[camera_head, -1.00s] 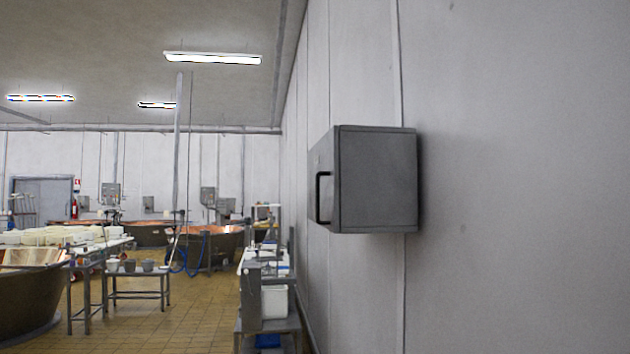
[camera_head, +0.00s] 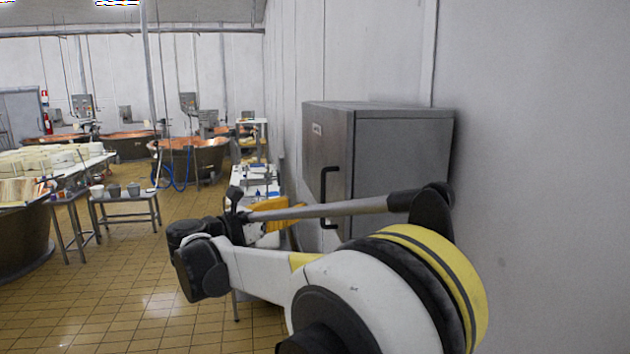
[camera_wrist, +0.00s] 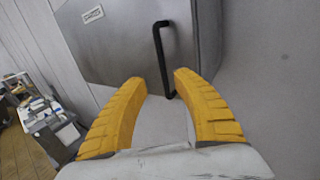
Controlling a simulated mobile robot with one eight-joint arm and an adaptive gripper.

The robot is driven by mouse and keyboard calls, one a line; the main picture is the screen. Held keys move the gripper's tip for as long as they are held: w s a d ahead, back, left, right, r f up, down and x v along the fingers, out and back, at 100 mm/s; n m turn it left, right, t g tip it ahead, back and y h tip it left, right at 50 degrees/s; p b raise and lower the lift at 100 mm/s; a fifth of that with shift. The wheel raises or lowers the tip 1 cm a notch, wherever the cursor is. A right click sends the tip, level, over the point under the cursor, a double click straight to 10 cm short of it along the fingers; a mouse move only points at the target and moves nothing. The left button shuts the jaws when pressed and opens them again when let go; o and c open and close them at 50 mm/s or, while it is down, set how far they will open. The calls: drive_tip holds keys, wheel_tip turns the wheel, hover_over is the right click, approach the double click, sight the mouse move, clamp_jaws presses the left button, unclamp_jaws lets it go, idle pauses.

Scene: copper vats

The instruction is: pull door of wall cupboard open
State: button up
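The grey wall cupboard (camera_head: 400,155) is fixed to the white wall, and its door (camera_head: 322,150) is shut. A black bar handle (camera_head: 325,190) stands upright on the door. In the wrist view the handle (camera_wrist: 163,55) runs down to the gap between my yellow fingertips, in front of the grey door (camera_wrist: 115,40). My gripper (camera_wrist: 157,85) is open, its two fingers spread apart. The handle's lower end shows near the right fingertip; I cannot tell whether they touch. In the head view my gripper (camera_head: 277,215) is partly hidden by my arm, below and left of the handle.
A cluttered work table (camera_head: 258,180) stands along the wall below and beyond the cupboard. Copper vats (camera_head: 190,158) and a low bench with pots (camera_head: 125,195) are further back. The tiled floor (camera_head: 150,280) at left is clear.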

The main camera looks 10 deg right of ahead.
sight(323, 197)
drive_tip(key=p+x, duration=0.2)
drive_tip(key=x, duration=0.8)
drive_tip(key=shift+d, duration=0.3)
clamp_jaws()
